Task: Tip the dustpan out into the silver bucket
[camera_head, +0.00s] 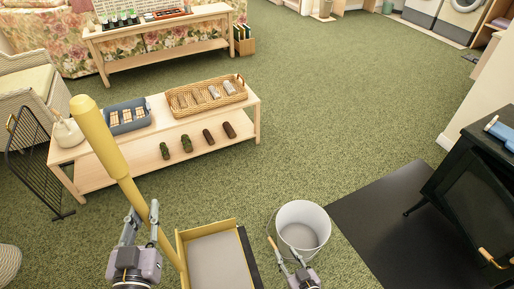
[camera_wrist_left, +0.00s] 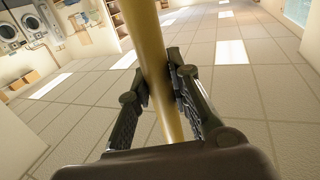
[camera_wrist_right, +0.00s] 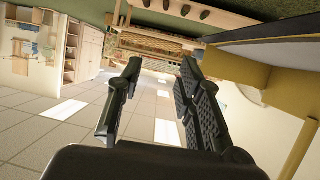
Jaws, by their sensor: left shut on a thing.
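The dustpan has a long yellow handle (camera_head: 105,140) and a yellow-rimmed pan (camera_head: 181,252) with a plain grey inside; I cannot make out any debris in it. My left gripper (camera_head: 144,220) is shut on the handle, which also shows between its fingers in the left wrist view (camera_wrist_left: 152,50). The silver bucket (camera_head: 302,208) stands upright on the carpet to the right of the pan, apart from it. My right gripper (camera_head: 292,264) is at the bucket's near side, open, with nothing between its fingers in the right wrist view (camera_wrist_right: 155,95). The pan's yellow rim (camera_wrist_right: 295,95) is at that view's right.
A low wooden table (camera_head: 160,138) with a wicker basket (camera_head: 205,95) and a blue-grey tray (camera_head: 127,117) stands ahead on the left. A black stove (camera_head: 470,190) stands on a dark mat (camera_head: 385,235) at right. Green carpet beyond the bucket is clear.

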